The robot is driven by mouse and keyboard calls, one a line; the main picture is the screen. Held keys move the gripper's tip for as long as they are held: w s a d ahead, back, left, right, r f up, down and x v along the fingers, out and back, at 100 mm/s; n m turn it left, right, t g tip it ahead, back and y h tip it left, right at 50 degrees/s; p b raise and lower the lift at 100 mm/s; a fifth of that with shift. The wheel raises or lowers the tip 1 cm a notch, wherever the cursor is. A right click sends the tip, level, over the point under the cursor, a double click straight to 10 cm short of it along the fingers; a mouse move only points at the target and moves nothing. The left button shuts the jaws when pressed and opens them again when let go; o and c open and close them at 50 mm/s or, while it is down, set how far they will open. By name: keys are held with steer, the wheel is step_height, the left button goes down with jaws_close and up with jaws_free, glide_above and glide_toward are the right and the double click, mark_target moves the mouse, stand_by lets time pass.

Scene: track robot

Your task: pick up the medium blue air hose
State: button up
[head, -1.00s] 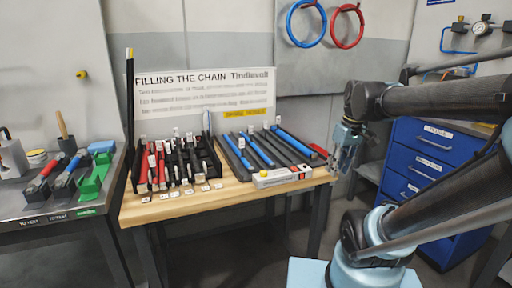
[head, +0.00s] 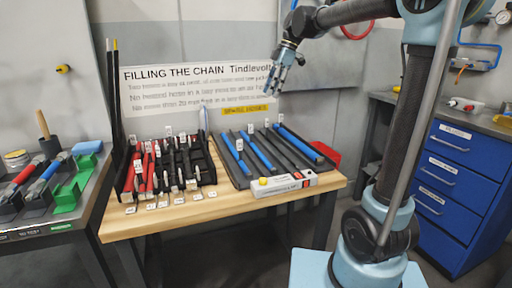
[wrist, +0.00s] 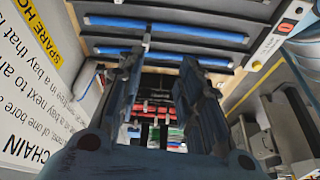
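Several blue hose lengths lie slanted in a dark grooved tray (head: 228,172) on the wooden bench: a left one (head: 236,155), a middle one (head: 257,151) and a right one (head: 298,143). I cannot tell for certain which is the medium one. In the wrist view two blue lengths cross the tray, an upper one (wrist: 160,26) and a lower one (wrist: 170,56), partly hidden by a finger. My gripper (head: 283,78) is raised above the back of the tray, apart from the hoses. Its fingers (wrist: 161,62) are spread and empty.
A black rack (head: 205,165) of red and black pieces stands left of the hose tray. A white box (head: 285,184) with buttons sits at the tray's front edge. A sign board (head: 150,95) stands behind. A blue drawer cabinet (head: 455,180) is at the right.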

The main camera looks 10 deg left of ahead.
steer(key=w+a+n, duration=0.1)
steer(key=w+a, duration=0.1)
steer(key=a, duration=0.1)
glide_toward(251, 126)
steer(key=w+x, duration=0.1)
steer(key=x, duration=0.4)
steer(key=shift+x, duration=2.7)
steer(key=shift+s+a+r, duration=0.1)
steer(key=shift+s, duration=0.05)
jaws_close()
